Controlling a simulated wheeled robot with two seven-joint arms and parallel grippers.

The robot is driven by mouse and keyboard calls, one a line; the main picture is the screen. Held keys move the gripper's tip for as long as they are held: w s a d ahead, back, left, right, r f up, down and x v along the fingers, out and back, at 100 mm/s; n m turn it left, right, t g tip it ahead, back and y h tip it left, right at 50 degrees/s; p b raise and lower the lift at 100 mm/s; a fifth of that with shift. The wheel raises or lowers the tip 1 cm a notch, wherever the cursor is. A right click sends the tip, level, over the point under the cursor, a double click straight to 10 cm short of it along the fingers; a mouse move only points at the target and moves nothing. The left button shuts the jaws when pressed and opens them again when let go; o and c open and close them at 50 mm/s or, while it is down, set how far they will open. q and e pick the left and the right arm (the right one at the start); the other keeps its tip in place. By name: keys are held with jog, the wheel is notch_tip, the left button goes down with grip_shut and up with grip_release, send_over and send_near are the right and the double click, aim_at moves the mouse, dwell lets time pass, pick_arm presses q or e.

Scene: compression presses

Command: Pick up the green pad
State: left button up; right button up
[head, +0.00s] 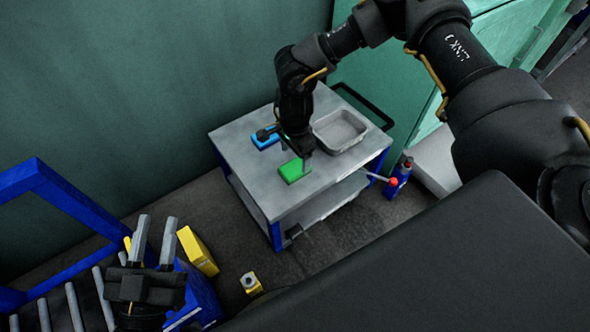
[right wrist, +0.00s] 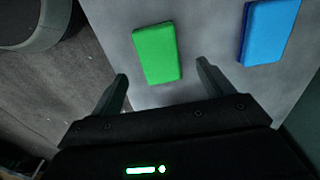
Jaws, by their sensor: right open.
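The green pad (head: 293,171) lies flat on the grey top of a cart, near its front edge. In the right wrist view the green pad (right wrist: 157,53) lies ahead of my right gripper (right wrist: 160,85), roughly between the lines of its two fingers. My right gripper (head: 304,160) is open and empty, just above and beside the pad, and it partly covers the cart top there. My left gripper (head: 155,240) is at the lower left, away from the cart, with its two fingers apart and nothing between them.
A blue pad (head: 264,139) lies behind the green one; it also shows in the right wrist view (right wrist: 268,30). A grey metal tray (head: 340,131) stands on the cart (head: 235,137) to the right. Yellow blocks (head: 199,252) are lower left.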

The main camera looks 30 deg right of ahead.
aim_at(295, 167)
notch_tip(295, 167, down, 4)
jog(key=shift+f+b, duration=0.2)
jog(key=shift+b, duration=0.5)
jog(key=shift+f, duration=0.4)
jog(key=c, duration=1.1)
pick_arm(q)
jog(key=r+t, duration=0.1)
jog(key=a+r+t, duration=0.1)
jog(key=shift+a+r+t+h, duration=0.2)
jog(key=shift+a+t+h, duration=0.1)
pick_arm(e)
jog(key=shift+r, duration=0.15)
